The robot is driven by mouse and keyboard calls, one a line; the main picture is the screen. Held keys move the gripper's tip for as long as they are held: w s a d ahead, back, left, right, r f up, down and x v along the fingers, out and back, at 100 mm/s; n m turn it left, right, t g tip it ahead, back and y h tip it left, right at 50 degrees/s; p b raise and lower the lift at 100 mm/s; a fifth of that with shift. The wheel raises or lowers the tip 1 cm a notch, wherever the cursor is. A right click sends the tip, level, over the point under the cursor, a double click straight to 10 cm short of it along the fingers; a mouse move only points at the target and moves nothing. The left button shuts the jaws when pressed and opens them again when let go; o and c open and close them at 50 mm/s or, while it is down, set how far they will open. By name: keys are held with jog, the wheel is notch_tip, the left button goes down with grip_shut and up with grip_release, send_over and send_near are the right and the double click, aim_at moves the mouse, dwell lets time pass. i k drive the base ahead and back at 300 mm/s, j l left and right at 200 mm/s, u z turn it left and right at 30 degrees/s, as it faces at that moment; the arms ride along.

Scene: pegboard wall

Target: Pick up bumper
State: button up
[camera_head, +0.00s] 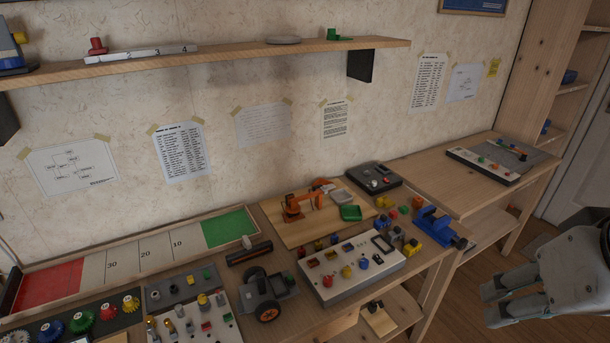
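No part is plainly marked as the bumper. A dark bar with a brownish front (249,252) lies on the workbench just behind a small grey wheeled vehicle (266,294); it may be the bumper, but I cannot tell for sure. Nothing covers the bar. My gripper (490,304) is at the lower right, well to the right of the bar and off the bench, over the floor. Its two grey fingers are apart with a gap between them, and I see nothing held there.
A white board with coloured parts (350,277) lies right of the vehicle. Behind it is a wooden board with an orange robot arm model (296,207). A blue vise (438,228) sits at the bench edge. A long shelf (230,58) hangs above.

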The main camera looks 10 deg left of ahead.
aim_at(250, 253)
jog(key=i+u, duration=0.4)
jog(key=i+l+u, duration=0.2)
jog(key=i+u, duration=0.25)
